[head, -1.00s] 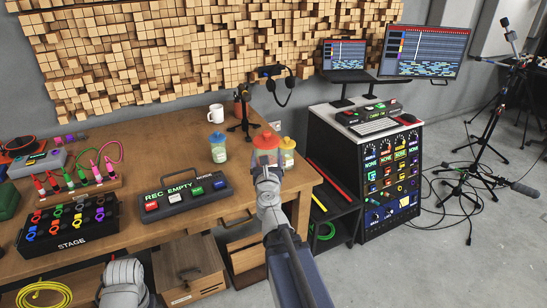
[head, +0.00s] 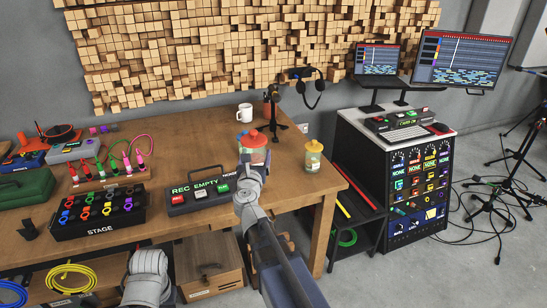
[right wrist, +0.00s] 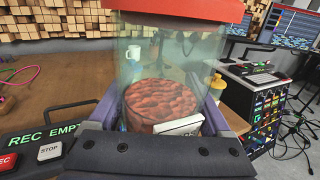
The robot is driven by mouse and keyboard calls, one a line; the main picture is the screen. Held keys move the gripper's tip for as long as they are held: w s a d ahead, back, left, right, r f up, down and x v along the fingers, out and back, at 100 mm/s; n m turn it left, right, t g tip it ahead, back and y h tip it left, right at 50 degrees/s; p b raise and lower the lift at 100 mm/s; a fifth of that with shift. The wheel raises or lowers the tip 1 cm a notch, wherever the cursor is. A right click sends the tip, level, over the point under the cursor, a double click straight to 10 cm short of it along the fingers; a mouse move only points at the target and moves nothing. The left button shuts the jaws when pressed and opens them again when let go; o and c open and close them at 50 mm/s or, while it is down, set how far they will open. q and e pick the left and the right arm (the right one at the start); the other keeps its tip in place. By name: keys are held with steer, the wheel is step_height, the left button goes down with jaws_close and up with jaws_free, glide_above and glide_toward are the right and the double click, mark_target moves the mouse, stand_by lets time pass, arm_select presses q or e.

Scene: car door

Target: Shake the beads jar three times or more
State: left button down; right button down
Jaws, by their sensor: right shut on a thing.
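My right gripper (head: 253,165) is shut on a clear jar with a red-orange lid (head: 254,138). The jar is held roughly upright over the right part of the wooden table. In the right wrist view the jar (right wrist: 173,65) fills the middle, with reddish-brown bead-like pieces (right wrist: 165,101) in its lower part and a white label partly hidden by the gripper. A jar with a blue lid (head: 243,131) is mostly hidden behind it. A jar with a yellow lid (head: 314,158) stands near the table's right end. My left gripper is not clearly in view.
A REC EMPTY button box (head: 205,192) is left of the held jar. A white mug (head: 244,112) and a small black stand (head: 273,110) are behind it. A rack (head: 400,180) stands right of the table (head: 325,186). Bare tabletop lies around the yellow-lidded jar.

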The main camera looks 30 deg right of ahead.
steer(key=shift+w+a, duration=0.2)
steer(key=shift+a, duration=0.05)
steer(key=shift+s+d, duration=0.1)
steer(key=s+d, duration=0.5)
steer(key=d, duration=0.3)
steer(key=shift+s, duration=0.4)
steer(key=w+a, duration=0.4)
steer(key=a, duration=0.1)
steer(key=w+a, duration=0.2)
steer(key=a, duration=0.1)
steer(key=shift+a, duration=0.1)
